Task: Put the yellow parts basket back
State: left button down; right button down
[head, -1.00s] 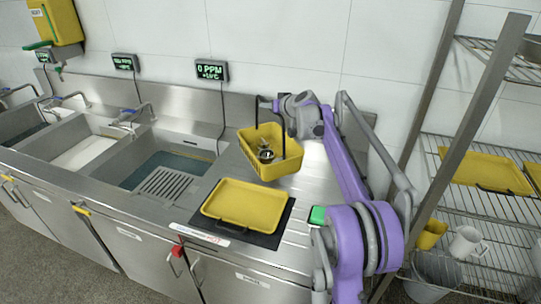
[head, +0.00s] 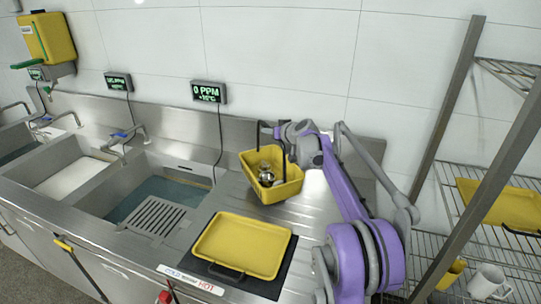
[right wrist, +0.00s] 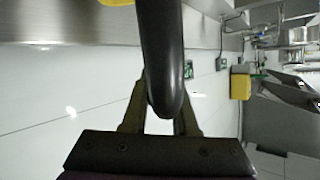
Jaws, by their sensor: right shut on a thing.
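The yellow parts basket (head: 285,190) is over the ribbed steel drainboard, right of the sink and behind the yellow tray. Shiny metal parts are inside it. My right gripper (head: 284,134) is above the basket, shut on its dark handle. In the right wrist view, the thick black handle (right wrist: 162,50) runs between the fingers of the right gripper (right wrist: 160,112), and a bit of yellow shows at the top edge. I cannot tell whether the basket's bottom touches the drainboard. My left gripper is not in view.
A yellow tray (head: 243,245) lies on a black mat in front of the basket. A sink with water (head: 158,192) is to the left. A wire rack (head: 465,215) with a yellow tray and a white mug (head: 487,281) stands right. The drainboard (head: 325,205) has bare room.

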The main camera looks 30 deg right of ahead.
jog(key=shift+f, duration=2.7)
jog(key=c, duration=0.7)
grip_release()
jog(key=b+v, duration=0.1)
jog(key=v, duration=1.1)
